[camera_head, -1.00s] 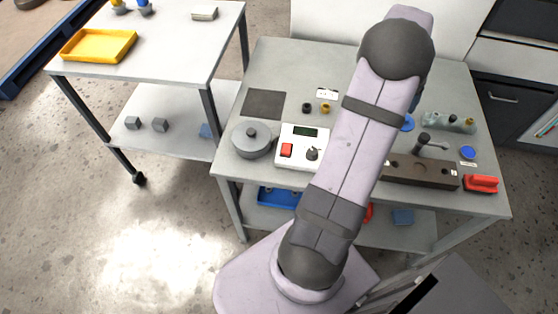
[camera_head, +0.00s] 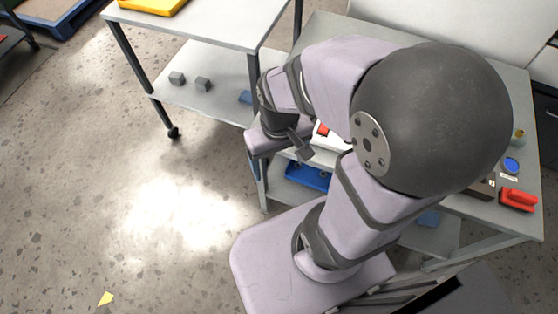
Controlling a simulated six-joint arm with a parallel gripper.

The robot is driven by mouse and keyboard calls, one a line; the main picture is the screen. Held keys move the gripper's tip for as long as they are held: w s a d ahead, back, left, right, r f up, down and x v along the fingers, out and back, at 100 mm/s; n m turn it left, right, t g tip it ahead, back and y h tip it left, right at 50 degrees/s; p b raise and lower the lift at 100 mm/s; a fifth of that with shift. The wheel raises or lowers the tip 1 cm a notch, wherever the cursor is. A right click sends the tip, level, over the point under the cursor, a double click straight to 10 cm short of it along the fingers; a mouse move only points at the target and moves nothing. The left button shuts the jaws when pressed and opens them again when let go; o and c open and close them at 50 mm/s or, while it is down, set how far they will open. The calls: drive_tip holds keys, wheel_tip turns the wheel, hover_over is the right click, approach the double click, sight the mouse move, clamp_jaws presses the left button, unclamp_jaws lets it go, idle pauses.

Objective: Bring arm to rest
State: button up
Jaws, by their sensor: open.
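My arm is folded back over its base, with its large dark elbow joint close to the camera. My gripper (camera_head: 303,147) hangs at the left front of the workbench, beside the white control box, small and partly hidden by my own wrist. It is open, and I see nothing held in it. The workbench (camera_head: 525,222) is largely covered by my arm; butterfly valves cannot be made out in this view.
The white control box (camera_head: 331,141) with a red switch shows beside my gripper. A red-handled object (camera_head: 518,200) and a blue disc (camera_head: 511,165) are at the bench's right. A blue tray (camera_head: 308,177) is below. A cart (camera_head: 215,22) stands left; floor is free at lower left.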

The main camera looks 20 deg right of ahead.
drive_tip(key=shift+s+a, duration=0.1)
wheel_tip(320, 180, up, 11)
drive_tip(key=p, duration=1.1)
wheel_tip(320, 180, down, 50)
drive_tip(key=b, duration=5)
drive_tip(key=shift+f, duration=0.25)
